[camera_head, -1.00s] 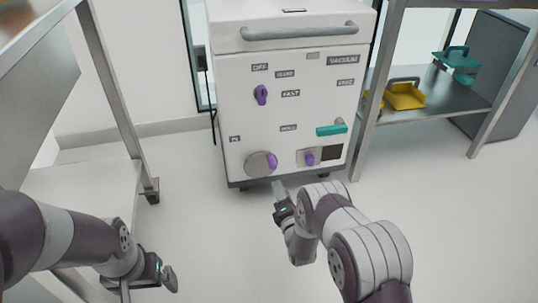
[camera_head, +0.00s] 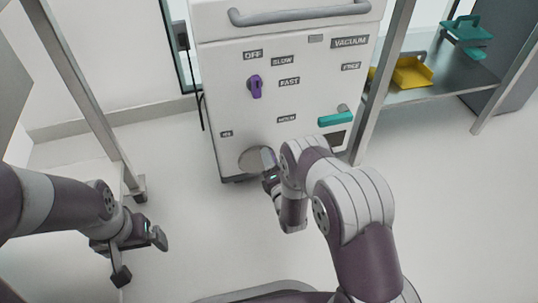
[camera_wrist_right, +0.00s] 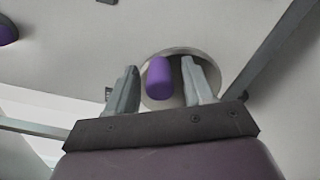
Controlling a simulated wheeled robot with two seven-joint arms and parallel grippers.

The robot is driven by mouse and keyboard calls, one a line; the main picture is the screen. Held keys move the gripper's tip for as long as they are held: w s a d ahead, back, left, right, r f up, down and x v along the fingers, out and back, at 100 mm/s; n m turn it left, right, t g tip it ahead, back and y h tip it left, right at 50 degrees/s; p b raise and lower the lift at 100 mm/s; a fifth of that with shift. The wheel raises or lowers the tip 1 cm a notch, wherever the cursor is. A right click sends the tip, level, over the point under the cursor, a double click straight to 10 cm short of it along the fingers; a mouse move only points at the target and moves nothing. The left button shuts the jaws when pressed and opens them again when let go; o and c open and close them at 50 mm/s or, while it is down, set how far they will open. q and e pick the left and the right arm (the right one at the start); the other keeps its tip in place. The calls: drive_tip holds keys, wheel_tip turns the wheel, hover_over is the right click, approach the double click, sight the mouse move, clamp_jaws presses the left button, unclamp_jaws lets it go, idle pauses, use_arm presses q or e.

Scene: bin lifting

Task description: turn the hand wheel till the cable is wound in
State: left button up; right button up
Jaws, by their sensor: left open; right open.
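The hand wheel (camera_head: 251,160) is a grey round disc low on the left of the white machine's front. Its purple handle (camera_wrist_right: 159,78) shows in the right wrist view, between the two fingers of my right gripper (camera_wrist_right: 160,88). The fingers stand apart on either side of the handle, and I cannot tell if either touches it. In the head view my right gripper (camera_head: 269,165) is at the wheel's right side and hides the handle. My left gripper (camera_head: 140,250) is open and empty, low at the left by the bench.
The white machine (camera_head: 225,90) also carries a purple knob (camera_head: 255,86) and a teal lever (camera_head: 336,118). A metal shelf (camera_head: 420,92) at the right holds a yellow tray (camera_head: 412,73). A bench frame stands at the left. The floor (camera_head: 200,235) before the machine is clear.

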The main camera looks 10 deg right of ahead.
clamp_jaws()
drive_tip(key=shift+m, duration=0.3)
wheel_tip(320, 180, down, 8)
drive_tip(key=m, duration=2.1)
drive_tip(key=shift+a+f, duration=0.2)
drive_tip(key=shift+a, duration=0.25)
drive_tip(key=shift+s+m, duration=0.1)
drive_tip(key=shift+m, duration=0.2)
